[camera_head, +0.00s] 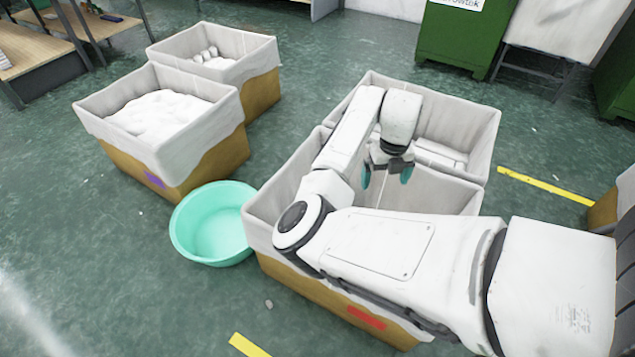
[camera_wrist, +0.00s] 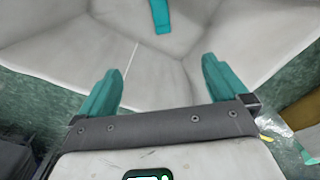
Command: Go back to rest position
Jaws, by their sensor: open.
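My gripper (camera_head: 386,176) hangs over the lined bins at the right of centre in the head view, its two teal fingers apart. In the wrist view the fingers of my gripper (camera_wrist: 161,66) are spread with nothing between them. The near bin (camera_head: 262,215) has a pale cloth liner and a red label; my arm hides much of its inside. The bin behind it (camera_head: 470,125) holds pale items, partly hidden. In the wrist view a narrow teal piece (camera_wrist: 161,15) shows against the pale liner beyond the fingertips; I cannot tell what it is.
A turquoise basin (camera_head: 213,225) stands on the floor left of the near bin and looks empty. Two more lined bins with white contents stand at the left, one nearer (camera_head: 205,135) and one behind (camera_head: 255,58). A green cabinet (camera_head: 462,35) stands at the back. Open floor lies between.

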